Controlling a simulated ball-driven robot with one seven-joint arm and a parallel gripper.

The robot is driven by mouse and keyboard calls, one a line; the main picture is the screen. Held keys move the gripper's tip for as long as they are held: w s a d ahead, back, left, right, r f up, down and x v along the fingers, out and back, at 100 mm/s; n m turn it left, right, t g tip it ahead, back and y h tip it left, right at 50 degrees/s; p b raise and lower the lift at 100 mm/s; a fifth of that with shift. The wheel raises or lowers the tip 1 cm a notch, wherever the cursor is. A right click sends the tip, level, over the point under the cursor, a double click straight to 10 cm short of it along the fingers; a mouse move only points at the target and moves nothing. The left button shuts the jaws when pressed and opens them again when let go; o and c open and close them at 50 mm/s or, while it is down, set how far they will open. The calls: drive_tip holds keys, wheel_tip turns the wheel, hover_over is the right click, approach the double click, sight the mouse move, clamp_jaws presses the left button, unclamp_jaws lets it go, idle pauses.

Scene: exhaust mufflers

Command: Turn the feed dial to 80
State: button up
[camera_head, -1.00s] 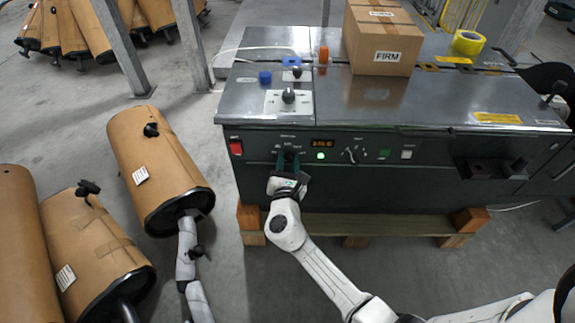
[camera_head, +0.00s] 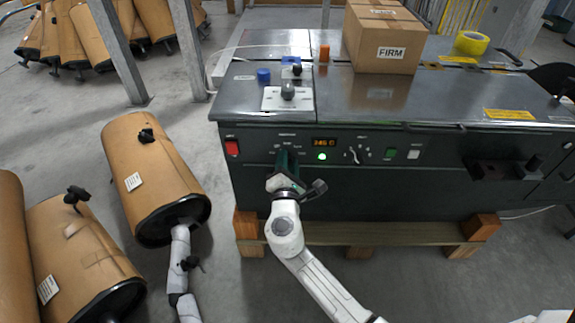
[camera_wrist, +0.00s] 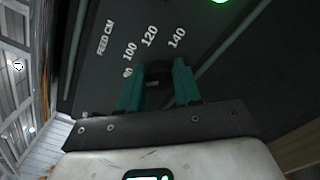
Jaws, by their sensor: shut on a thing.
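The feed dial (camera_wrist: 157,76) is a dark round knob on the machine's front panel. In the wrist view it sits between the two teal fingers of my gripper (camera_wrist: 158,74), which is shut on it. The FEED CM scale beside it reads 100, 120 and 140, with a partly hidden number before 100. I cannot tell which number the dial points to. In the head view my gripper (camera_head: 287,160) meets the panel left of the orange display and covers most of the dial.
On the panel are a red switch (camera_head: 232,147), a lit orange display (camera_head: 323,142), a green lamp (camera_head: 322,156) and another knob (camera_head: 354,155). A cardboard box (camera_head: 385,45) stands on the machine's top. Wrapped mufflers (camera_head: 150,170) lie on the floor at left.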

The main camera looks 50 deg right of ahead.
idle(0.3)
drive_tip(key=o, duration=1)
drive_tip(key=shift+o, duration=0.2)
drive_tip(key=shift+a, duration=0.1)
drive_tip(key=p+v, duration=0.2)
drive_tip(key=v, duration=0.8)
drive_tip(key=shift+s+a, duration=0.25)
drive_tip(key=shift+s, duration=0.05)
